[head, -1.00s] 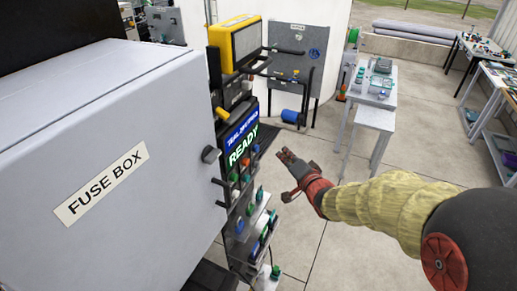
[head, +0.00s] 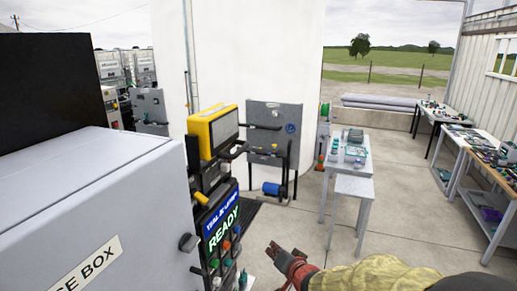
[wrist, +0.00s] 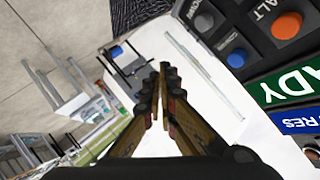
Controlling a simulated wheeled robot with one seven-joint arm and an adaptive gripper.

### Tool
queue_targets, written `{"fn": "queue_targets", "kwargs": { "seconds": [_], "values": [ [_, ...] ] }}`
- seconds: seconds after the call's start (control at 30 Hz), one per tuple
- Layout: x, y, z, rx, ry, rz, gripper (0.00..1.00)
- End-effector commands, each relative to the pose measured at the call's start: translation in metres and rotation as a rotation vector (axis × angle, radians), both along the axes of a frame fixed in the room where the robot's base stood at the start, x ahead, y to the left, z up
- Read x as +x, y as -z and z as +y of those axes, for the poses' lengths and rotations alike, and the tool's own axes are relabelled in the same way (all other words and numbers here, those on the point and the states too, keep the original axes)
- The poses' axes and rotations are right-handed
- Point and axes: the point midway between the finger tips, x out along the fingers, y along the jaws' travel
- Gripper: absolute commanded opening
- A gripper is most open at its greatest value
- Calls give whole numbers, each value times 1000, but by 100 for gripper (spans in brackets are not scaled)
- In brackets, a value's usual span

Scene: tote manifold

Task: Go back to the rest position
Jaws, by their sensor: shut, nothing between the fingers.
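My gripper (head: 287,257) is low in the middle of the head view, at the end of my yellow-sleeved arm. It points toward the left, at the right of the panel with the READY screen (head: 222,228), with a gap of floor between them in the picture. In the wrist view my gripper (wrist: 164,72) shows its two fingers together and empty. The panel's orange button (wrist: 286,25) and blue button (wrist: 237,59) are at the upper right of the wrist view, beside the fingers and not touched.
The grey fuse box (head: 90,200) fills the left of the head view, with a dark knob (head: 188,243) on its side. A yellow-framed unit (head: 213,130) stands above the panel. A grey table (head: 352,186) stands further back. Concrete floor (head: 410,225) is clear to the right.

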Motion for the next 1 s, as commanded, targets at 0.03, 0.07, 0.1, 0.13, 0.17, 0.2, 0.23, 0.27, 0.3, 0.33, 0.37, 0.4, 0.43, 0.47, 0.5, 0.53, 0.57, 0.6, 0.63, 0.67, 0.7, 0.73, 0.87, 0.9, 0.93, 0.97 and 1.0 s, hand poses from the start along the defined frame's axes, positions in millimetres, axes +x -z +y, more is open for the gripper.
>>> {"fn": "queue_targets", "kwargs": {
  "seconds": [0.03,0.07,0.1,0.13,0.17,0.2,0.23,0.27,0.3,0.33,0.37,0.4,0.43,0.47,0.5,0.53,0.57,0.6,0.63,0.67,0.7,0.73,0.87,0.9,0.93,0.97,1.0],
  "values": [
    [-12,24,-12,-94,1,63,0],
    [-20,36,-21,-154,-1,101,0],
    [-32,46,-32,-230,-7,150,0],
    [-43,53,-40,-284,-13,187,0],
    [-53,59,-49,-337,-21,222,0],
    [-70,66,-60,-401,-32,271,0],
    [-82,70,-69,-448,-45,307,0],
    [-96,74,-77,-489,-58,344,0],
    [-116,79,-88,-540,-77,392,0],
    [-130,81,-95,-575,-93,427,0],
    [-146,83,-102,-605,-110,461,0],
    [-168,85,-111,-640,-136,505,0],
    [-186,87,-117,-661,-155,537,0],
    [-203,88,-122,-680,-177,566,0],
    [-228,90,-127,-700,-207,603,0],
    [-246,92,-131,-709,-227,626,0],
    [-263,93,-133,-714,-245,645,0],
    [-283,94,-136,-718,-268,664,0],
    [-297,95,-137,-716,-279,672,0],
    [-310,97,-138,-715,-289,679,0],
    [-325,98,-138,-708,-295,680,0],
    [-335,100,-139,-701,-294,678,0],
    [-358,103,-140,-669,-250,616,0],
    [-360,102,-142,-665,-232,585,0],
    [-361,102,-143,-665,-220,567,0],
    [-362,101,-144,-664,-210,549,0],
    [-362,100,-145,-666,-197,528,0]
  ]
}}
